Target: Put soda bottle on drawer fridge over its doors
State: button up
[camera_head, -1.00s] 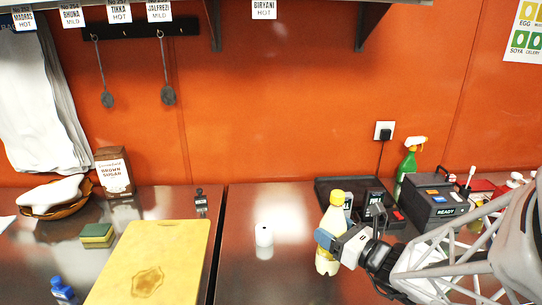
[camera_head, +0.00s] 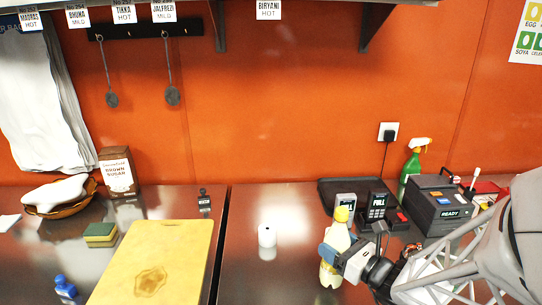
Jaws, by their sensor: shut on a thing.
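The soda bottle (camera_head: 331,273) is pale yellow with a yellow cap and a white label low on its side. It stands close to upright, with a slight tilt, over the right-hand steel counter. My gripper (camera_head: 338,252) comes in from the right and is shut on the bottle's middle. Its grey-blue fingertip crosses the front of the bottle. Whether the bottle's base touches the counter I cannot tell. The counter top (camera_head: 250,235) shows, but no fridge doors are visible in this view.
A white roll (camera_head: 267,236) stands left of the bottle. Card readers (camera_head: 376,207), a dark tray (camera_head: 327,190), a black printer (camera_head: 437,210) and a green spray bottle (camera_head: 411,164) stand behind. A yellow cutting board (camera_head: 150,262) lies left. The counter between board and bottle is mostly clear.

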jog(key=shift+f, duration=0.2)
jog(key=shift+f, duration=1.95)
jog(key=o, duration=1.3)
jog(key=shift+c, duration=0.2)
jog(key=shift+r, duration=0.15)
jog(key=v, duration=0.7)
jog(key=shift+s+d, duration=0.15)
